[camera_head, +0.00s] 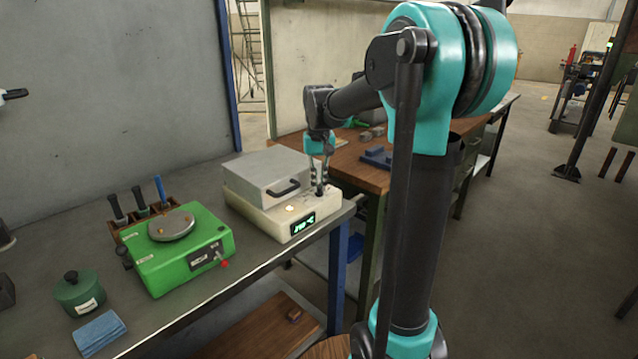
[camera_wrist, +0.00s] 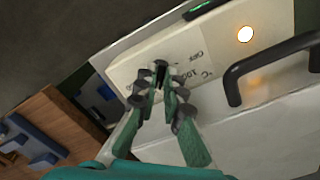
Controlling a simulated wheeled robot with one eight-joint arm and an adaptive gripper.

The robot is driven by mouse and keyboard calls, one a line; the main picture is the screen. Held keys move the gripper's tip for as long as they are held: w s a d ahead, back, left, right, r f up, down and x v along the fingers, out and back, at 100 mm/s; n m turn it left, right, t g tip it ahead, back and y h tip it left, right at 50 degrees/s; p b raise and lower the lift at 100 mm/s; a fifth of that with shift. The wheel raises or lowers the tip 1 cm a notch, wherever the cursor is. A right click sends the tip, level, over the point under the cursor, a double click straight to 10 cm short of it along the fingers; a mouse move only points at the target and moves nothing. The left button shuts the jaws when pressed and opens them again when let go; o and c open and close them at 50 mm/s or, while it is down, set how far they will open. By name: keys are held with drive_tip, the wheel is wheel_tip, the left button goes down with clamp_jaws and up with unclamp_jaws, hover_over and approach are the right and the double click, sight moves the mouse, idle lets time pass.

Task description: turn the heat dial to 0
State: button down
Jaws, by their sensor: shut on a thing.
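The billet furnace (camera_head: 262,216) is a cream box with a grey lid (camera_head: 268,174) and a dark handle on the workbench. Its green display (camera_head: 303,224) is lit, but I cannot read the number for sure. My gripper (camera_head: 319,188) points down at the right end of the furnace top. In the wrist view my gripper (camera_wrist: 159,88) is shut on the small black heat dial (camera_wrist: 160,70). The fingertips hide most of the dial and its pointer. Printed marks, among them "100" and "°C", show beside it, turned around in this view.
A glowing orange-white lamp (camera_wrist: 245,34) is on the furnace top beside the black lid handle (camera_wrist: 272,66). A green device (camera_head: 180,250) with a round plate, a green pot (camera_head: 80,293) and a blue cloth (camera_head: 99,331) stand left on the bench. A wooden table (camera_head: 362,165) is behind.

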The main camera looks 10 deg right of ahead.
drive_tip(key=shift+n, duration=0.3)
drive_tip(key=n, duration=1.1)
drive_tip(key=shift+n, duration=0.4)
drive_tip(key=n, duration=1.1)
drive_tip(key=shift+n, duration=0.4)
drive_tip(key=c, duration=1.6)
unclamp_jaws()
drive_tip(key=shift+c, duration=0.2)
